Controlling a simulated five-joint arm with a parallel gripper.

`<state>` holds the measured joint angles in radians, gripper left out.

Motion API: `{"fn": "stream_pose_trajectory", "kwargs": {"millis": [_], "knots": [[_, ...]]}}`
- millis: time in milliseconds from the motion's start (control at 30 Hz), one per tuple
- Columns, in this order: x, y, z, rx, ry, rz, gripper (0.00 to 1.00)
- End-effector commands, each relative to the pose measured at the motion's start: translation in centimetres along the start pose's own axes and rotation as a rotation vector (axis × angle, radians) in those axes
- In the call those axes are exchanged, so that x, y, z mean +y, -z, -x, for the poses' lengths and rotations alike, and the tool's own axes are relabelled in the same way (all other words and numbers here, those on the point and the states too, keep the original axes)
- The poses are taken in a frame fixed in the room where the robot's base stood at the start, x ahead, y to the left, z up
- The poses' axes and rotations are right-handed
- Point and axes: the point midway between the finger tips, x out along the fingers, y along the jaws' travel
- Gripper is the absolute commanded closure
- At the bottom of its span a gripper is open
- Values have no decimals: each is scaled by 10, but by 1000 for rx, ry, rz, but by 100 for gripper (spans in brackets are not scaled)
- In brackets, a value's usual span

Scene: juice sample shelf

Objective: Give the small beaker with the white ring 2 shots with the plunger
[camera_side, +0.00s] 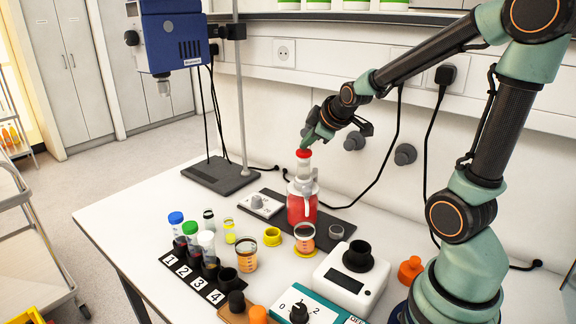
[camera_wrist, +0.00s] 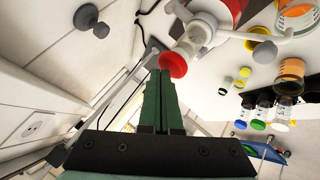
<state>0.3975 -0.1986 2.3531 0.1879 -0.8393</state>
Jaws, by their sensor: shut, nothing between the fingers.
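The dispenser bottle (camera_side: 301,205) holds red liquid and stands upright on a dark mat, with a red plunger cap (camera_side: 303,153) on top. My gripper (camera_side: 305,143) is shut and empty, its fingertips at the red cap; I cannot tell whether they touch. In the wrist view my shut green fingers (camera_wrist: 160,75) point at the red cap (camera_wrist: 173,64). A beaker (camera_side: 304,233) with reddish tint stands in a yellow ring in front of the bottle. Another beaker (camera_side: 246,253) with an orange-brown band stands to its left. I cannot make out a white ring on either.
A numbered rack (camera_side: 195,278) holds several capped tubes at front left. A white scale-like device (camera_side: 345,290) stands front right. A retort stand base (camera_side: 220,176) is behind left.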

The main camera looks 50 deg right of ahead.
Motion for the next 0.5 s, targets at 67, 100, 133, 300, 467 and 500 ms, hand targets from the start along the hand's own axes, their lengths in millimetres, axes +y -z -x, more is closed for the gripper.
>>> {"fn": "stream_pose_trajectory", "kwargs": {"millis": [67, 100, 133, 300, 467, 500], "knots": [[-1, -1, -1, -1, 1, 0, 100], [-1, -1, -1, -1, 1, 0, 100], [-1, -1, -2, -1, 1, 0, 100], [-2, -2, -3, -2, 2, 0, 100], [-4, -3, -4, -2, 3, 0, 100], [-4, -4, -4, -3, 3, 0, 100]]}}
